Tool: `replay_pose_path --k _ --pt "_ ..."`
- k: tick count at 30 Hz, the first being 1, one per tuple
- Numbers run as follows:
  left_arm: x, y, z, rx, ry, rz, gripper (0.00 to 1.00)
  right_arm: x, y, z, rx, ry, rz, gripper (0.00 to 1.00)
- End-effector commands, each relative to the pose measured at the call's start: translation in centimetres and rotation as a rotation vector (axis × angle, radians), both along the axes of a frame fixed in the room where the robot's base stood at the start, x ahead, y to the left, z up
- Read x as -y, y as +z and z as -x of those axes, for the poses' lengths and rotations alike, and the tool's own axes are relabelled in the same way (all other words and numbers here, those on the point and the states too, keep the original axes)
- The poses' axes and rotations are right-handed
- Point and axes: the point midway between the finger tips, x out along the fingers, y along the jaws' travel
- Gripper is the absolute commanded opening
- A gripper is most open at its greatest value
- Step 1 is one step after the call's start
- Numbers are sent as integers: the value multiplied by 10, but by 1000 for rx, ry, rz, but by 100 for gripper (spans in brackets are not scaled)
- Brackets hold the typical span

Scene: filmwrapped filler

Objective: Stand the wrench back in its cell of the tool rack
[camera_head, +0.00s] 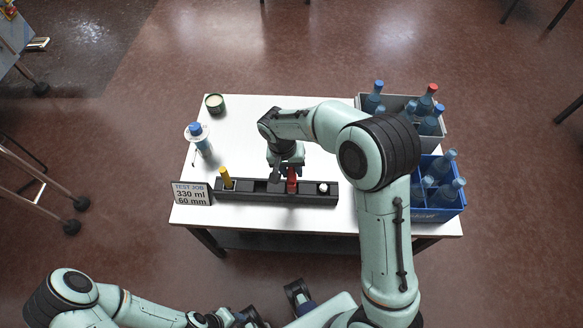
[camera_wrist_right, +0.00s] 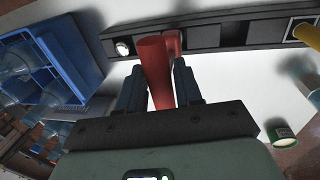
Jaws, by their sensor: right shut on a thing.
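My right gripper (camera_head: 289,181) is over the middle of the black tool rack (camera_head: 255,190) on the white table. It is shut on a red-handled tool, taken to be the wrench (camera_head: 292,180). In the right wrist view the red handle (camera_wrist_right: 156,75) stands between the fingers (camera_wrist_right: 159,88). A second red patch (camera_wrist_right: 173,42) shows behind it at the rack; I cannot tell whether it is the same tool. The lower end and its seating in a cell are hidden. My left gripper (camera_head: 245,317) is at the bottom edge, away from the table; its jaws are unclear.
A yellow-handled tool (camera_head: 226,178) and a white-topped piece (camera_head: 323,188) stand in the rack. A sign (camera_head: 191,194), a blue-capped bottle (camera_head: 198,138) and a green tin (camera_head: 214,103) are left. A blue crate (camera_head: 436,214) and a grey crate (camera_head: 392,101) with bottles stand right.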

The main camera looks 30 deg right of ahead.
Motion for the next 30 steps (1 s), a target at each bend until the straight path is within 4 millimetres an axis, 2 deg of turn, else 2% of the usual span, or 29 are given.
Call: replay_pose_path --k 4,5,6,7,15,19,23,30 --pt "0 -3 1 -1 0 0 43 0 -4 0 1 0 0 0" --pt "0 -3 1 -1 0 0 43 0 -3 0 1 0 0 45" --pt "0 -2 1 -1 0 0 43 0 -3 0 1 0 0 58" --pt "0 -2 1 -1 0 0 43 0 -3 0 1 0 0 65" --pt "0 -2 1 -1 0 0 43 0 -3 0 0 0 0 65" --pt "0 -1 0 0 0 0 43 -1 5 -1 2 0 0 65" --pt "0 1 0 0 0 0 43 -5 26 -4 5 2 -1 65" --pt "0 8 -3 3 0 0 43 -13 81 -8 5 2 -1 65"
